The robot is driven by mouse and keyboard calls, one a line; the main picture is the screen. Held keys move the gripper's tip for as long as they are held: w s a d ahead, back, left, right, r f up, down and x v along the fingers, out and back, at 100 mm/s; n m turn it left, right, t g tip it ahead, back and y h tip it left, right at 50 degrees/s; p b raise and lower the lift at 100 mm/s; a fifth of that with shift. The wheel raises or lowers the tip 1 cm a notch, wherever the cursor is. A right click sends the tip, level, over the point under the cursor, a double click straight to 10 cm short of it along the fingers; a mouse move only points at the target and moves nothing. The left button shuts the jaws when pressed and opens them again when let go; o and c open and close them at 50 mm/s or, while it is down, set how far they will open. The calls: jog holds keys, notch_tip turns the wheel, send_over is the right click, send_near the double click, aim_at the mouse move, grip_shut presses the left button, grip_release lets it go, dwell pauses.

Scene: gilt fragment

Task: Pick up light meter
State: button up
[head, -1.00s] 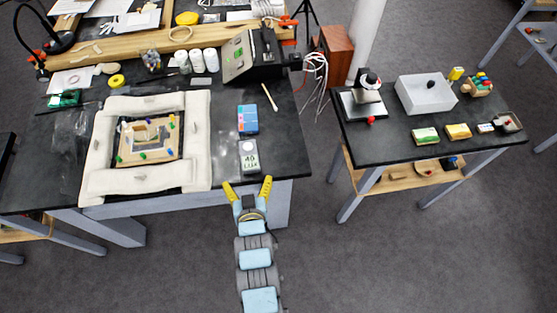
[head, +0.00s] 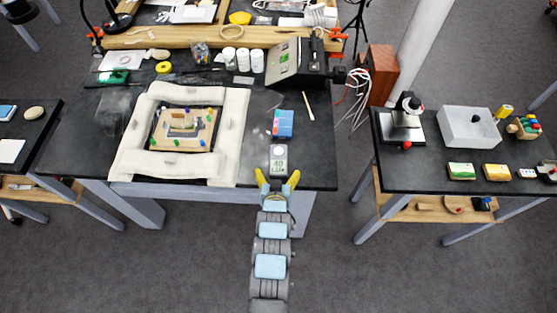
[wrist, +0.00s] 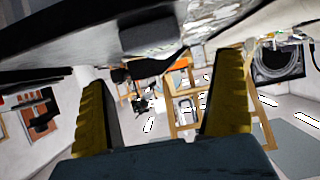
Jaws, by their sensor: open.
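The light meter (head: 278,159) is a small grey box with a pale face that reads 40. It lies on the dark tabletop near the front edge, just below a blue box in the head view. My gripper (head: 277,176) is open with yellow fingers, at the table's front edge. Its fingertips are at the meter's near end, one to each side in the picture; I cannot tell whether they touch it. In the wrist view the open fingers (wrist: 160,68) frame empty space, and a dark grey block, perhaps the meter (wrist: 152,36), shows above and between them.
The blue box (head: 283,124) lies behind the meter. A padded white frame (head: 232,140) around a gilt piece (head: 184,130) is to the left. A wooden stick (head: 308,105) lies to the right. A second table (head: 430,178) stands at right, across a gap.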

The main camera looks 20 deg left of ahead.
aim_at(278, 163)
jog(key=shift+x, duration=4.2)
jog(key=shift+s+f, duration=0.15)
jog(key=shift+f, duration=0.05)
jog(key=c, duration=1.4)
